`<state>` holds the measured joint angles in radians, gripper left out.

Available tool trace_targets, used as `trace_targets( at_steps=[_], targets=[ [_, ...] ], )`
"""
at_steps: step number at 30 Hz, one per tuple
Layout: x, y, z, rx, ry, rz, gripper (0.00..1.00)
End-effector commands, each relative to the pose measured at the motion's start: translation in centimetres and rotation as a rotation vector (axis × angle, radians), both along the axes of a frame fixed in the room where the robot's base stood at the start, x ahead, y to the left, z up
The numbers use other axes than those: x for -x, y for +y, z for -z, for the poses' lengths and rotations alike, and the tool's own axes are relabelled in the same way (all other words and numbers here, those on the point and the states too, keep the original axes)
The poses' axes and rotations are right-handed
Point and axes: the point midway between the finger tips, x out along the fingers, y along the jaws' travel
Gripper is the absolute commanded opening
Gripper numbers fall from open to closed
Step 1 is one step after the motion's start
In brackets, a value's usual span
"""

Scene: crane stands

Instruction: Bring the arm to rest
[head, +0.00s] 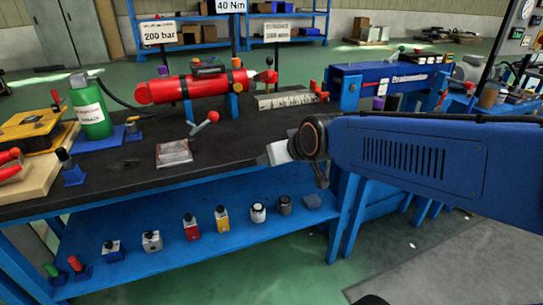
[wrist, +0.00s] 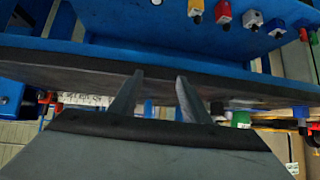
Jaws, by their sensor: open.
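My blue arm reaches in from the right of the head view, held roughly level in front of the right part of the black-topped bench (head: 110,170). My gripper (head: 264,158) is at its left end, by the bench's front edge, partly hidden by my wrist. In the wrist view, my gripper (wrist: 155,88) shows two grey fingers standing apart with nothing between them. The bench top's dark edge (wrist: 250,87) lies beyond the fingertips. I cannot tell how far the fingers are from it.
A red cylinder (head: 195,86), a lever on a metal plate (head: 174,153) and a green bottle (head: 90,107) stand on the bench. Several small items line the blue lower shelf (head: 180,256). A blue unit (head: 380,76) stands behind my arm. The green floor in front is clear.

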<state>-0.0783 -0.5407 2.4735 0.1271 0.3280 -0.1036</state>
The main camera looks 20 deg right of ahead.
Motion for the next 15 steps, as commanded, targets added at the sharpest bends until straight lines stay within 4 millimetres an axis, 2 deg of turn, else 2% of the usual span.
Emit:
trace_targets(
  at_steps=[5,8,11,15],
  targets=[
    [0.0,0.0,0.0,0.0,0.0,0.0,0.43],
    [0.8,-0.2,0.2,0.002,0.019,0.002,0.43],
    [3.2,-0.7,1.1,0.008,0.08,0.008,0.43],
    [8.7,-2.0,3.1,0.026,0.218,0.027,0.43]
  ],
)
